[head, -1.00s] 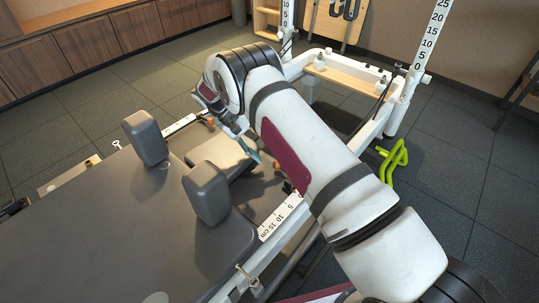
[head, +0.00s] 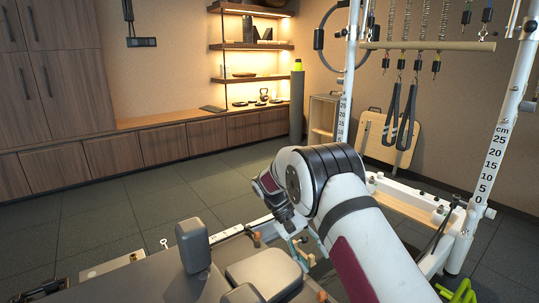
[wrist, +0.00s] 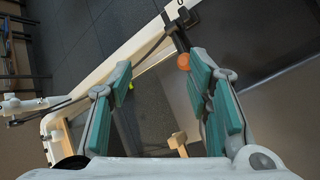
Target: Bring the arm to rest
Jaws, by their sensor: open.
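My gripper (head: 300,249) is at the lower middle of the head view, over the tower end of the reformer bed, partly hidden by my arm. In the wrist view my gripper (wrist: 165,105) shows two teal-padded fingers spread apart with nothing between them. Beyond the fingers are the white reformer frame (wrist: 100,84) and an orange knob (wrist: 184,61). My arm reaches in from the lower right of the head view, bent at the elbow.
The reformer's shoulder pads (head: 193,246) and headrest (head: 264,272) stand left of my gripper. The white tower post (head: 493,150) with a scale rises at right, with springs and straps (head: 408,115) behind. Dark floor (head: 120,225) is clear at left.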

